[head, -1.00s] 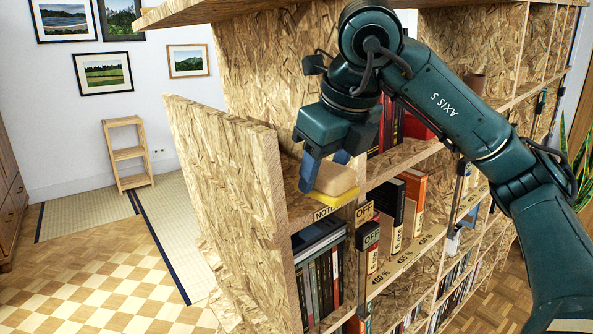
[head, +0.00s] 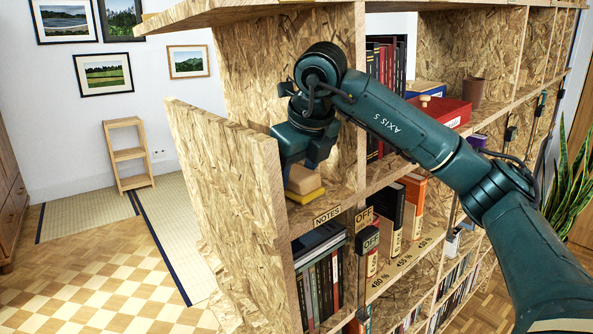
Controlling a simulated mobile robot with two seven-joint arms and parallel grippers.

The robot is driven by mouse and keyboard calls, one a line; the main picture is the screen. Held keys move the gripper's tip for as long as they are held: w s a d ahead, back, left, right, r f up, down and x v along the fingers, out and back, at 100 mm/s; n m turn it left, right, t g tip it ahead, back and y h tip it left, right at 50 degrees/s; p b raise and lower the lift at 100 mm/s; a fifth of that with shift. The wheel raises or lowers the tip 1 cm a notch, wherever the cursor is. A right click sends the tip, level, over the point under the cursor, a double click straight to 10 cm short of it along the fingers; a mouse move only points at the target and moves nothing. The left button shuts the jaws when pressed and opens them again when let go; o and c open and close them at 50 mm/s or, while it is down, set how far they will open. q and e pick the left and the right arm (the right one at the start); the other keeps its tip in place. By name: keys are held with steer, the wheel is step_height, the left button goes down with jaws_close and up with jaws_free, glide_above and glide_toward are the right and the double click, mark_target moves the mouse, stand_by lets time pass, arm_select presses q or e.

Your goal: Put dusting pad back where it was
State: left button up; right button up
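The dusting pad (head: 306,180) is a beige block with a yellow underside. It is in the left compartment of the bookwall, just behind the shelf edge with the NOTES label (head: 327,215). It looks level and sits on or very close to the shelf board. My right gripper (head: 292,170) reaches in from above, at the pad's left and top, and appears shut on it. Its fingers are mostly hidden by the gripper body, the pad and the side panel. My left gripper is not in view.
An upright OSB panel (head: 225,180) stands close on the left of the gripper. An OSB divider (head: 347,165) stands on the right. Dark books (head: 385,70) and a red box (head: 445,110) fill the compartment beyond. Books (head: 320,270) stand on the shelf below.

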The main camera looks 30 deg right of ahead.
mark_target(299, 172)
steer(key=shift+f+b, duration=0.3)
steer(key=o, duration=0.9)
steer(key=shift+r, duration=0.1)
steer(key=shift+s+r, duration=0.1)
steer(key=shift+r, duration=0.25)
steer(key=v, duration=0.4)
steer(key=shift+s+a+r, duration=0.1)
steer(key=shift+s+r, duration=0.05)
steer(key=shift+s, duration=0.3)
steer(key=s, duration=0.3)
steer(key=s+a, duration=0.1)
steer(key=s, duration=0.7)
steer(key=shift+s+a, duration=0.1)
steer(key=shift+a, duration=0.1)
